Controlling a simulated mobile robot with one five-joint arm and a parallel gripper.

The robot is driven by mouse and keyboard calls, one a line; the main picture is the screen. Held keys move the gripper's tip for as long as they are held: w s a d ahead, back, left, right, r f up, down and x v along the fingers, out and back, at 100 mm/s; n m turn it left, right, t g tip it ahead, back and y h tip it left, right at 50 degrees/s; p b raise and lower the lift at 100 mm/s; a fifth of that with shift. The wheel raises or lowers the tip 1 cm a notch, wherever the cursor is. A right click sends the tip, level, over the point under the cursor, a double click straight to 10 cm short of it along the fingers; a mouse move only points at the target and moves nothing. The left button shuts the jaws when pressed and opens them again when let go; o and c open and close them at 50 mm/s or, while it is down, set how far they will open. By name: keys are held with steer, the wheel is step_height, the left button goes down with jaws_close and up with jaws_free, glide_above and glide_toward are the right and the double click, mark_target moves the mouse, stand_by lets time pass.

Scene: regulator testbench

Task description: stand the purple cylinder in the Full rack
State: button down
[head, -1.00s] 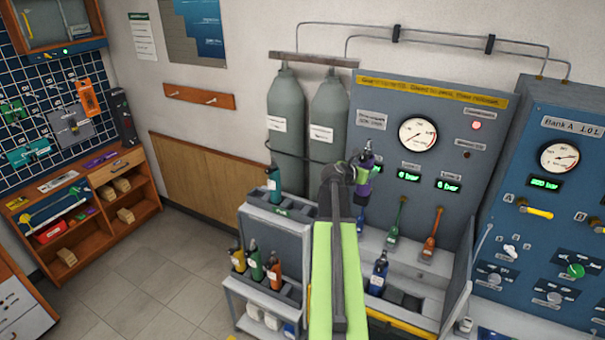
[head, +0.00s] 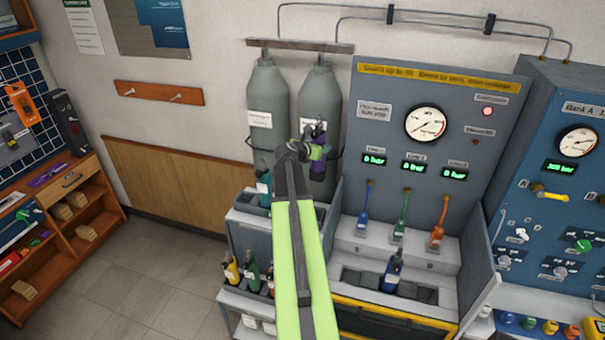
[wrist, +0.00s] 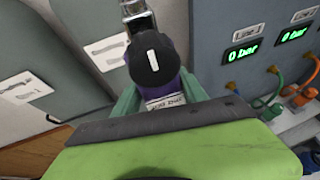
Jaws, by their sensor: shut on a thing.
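My gripper (head: 312,152) is shut on the purple cylinder (head: 318,168) and holds it in the air, in front of the tall grey tanks. In the wrist view the purple cylinder (wrist: 165,92) sits between the green fingers, its black cap (wrist: 155,62) toward the camera and a white label on its side. A grey two-level rack stands below and left of it. A teal cylinder (head: 264,188) stands in the upper level (head: 245,222). My arm hides part of that level, and I cannot read its sign now. Yellow, green and orange cylinders stand in the lower level.
Two tall grey tanks (head: 267,105) stand behind my gripper. To the right is the test bench (head: 440,85) with gauges, colored hoses and a blue cylinder (head: 392,272) in its tray. A wooden shelf (head: 75,195) is at the left, with open floor between.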

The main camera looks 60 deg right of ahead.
mark_target(315, 176)
steer(key=f+b, duration=0.9)
steer(key=w+f+b, duration=0.1)
steer(key=f+b, duration=0.4)
steer(key=shift+s, duration=0.1)
steer(key=shift+f, duration=0.1)
step_height(315, 176, down, 10)
steer(key=b, duration=1)
steer(key=shift+r, duration=0.2)
steer(key=shift+a+f+b, duration=0.1)
steer(key=shift+f+b, duration=0.4)
steer(key=shift+f, duration=0.05)
steer(key=c, duration=0.6)
jaws_free()
steer(key=shift+o, duration=0.2)
steer(key=shift+s, duration=0.1)
